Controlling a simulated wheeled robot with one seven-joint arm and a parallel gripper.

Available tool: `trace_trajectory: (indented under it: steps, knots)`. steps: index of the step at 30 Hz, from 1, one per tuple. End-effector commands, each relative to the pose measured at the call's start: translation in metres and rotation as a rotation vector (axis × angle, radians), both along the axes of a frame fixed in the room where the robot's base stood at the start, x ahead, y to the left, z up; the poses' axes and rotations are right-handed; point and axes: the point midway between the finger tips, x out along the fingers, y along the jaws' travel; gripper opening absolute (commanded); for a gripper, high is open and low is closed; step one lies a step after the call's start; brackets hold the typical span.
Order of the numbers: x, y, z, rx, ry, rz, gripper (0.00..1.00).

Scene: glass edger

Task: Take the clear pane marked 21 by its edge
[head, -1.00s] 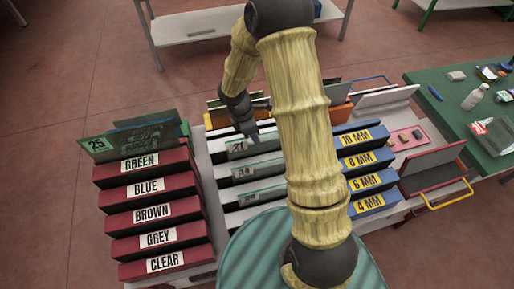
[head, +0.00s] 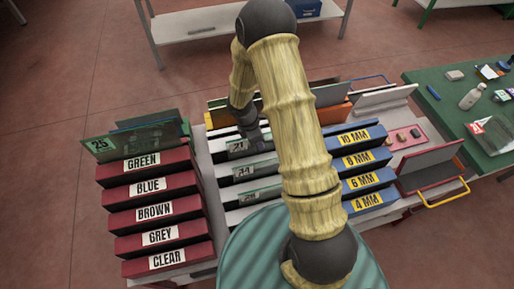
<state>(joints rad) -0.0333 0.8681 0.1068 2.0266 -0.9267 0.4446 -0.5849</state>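The clear pane marked 21 (head: 238,147) stands on edge in the back slot of the middle rack, its label facing me at the left end. My gripper (head: 263,146) is dark and points down at this pane's top edge, just right of the label. Whether it touches the pane, and whether its fingers are apart or closed, is too small to tell. My own arm hides the right part of the pane and rack.
More labelled panes (head: 245,170) stand in slots in front. A red rack (head: 160,212) with colour names is at left, blue thickness blocks (head: 366,160) at right. Coloured panes stand behind. A green table (head: 446,92) with small items is at far right.

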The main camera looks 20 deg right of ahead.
Motion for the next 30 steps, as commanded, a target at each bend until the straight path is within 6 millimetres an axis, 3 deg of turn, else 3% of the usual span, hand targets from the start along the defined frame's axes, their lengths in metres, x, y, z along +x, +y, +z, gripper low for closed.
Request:
trace_trajectory:
  steps: [9,14,15,30]
  knots:
    - [0.0,0.0002,0.0003,0.0,0.0,0.0,0.33]
    - [0.0,0.0002,0.0003,0.0,0.0,0.0,0.01]
    - [0.0,0.0001,0.0003,0.0,0.0,0.0,0.0]
    - [0.0011,0.0,0.0055,0.0,-0.003,0.0,0.0]
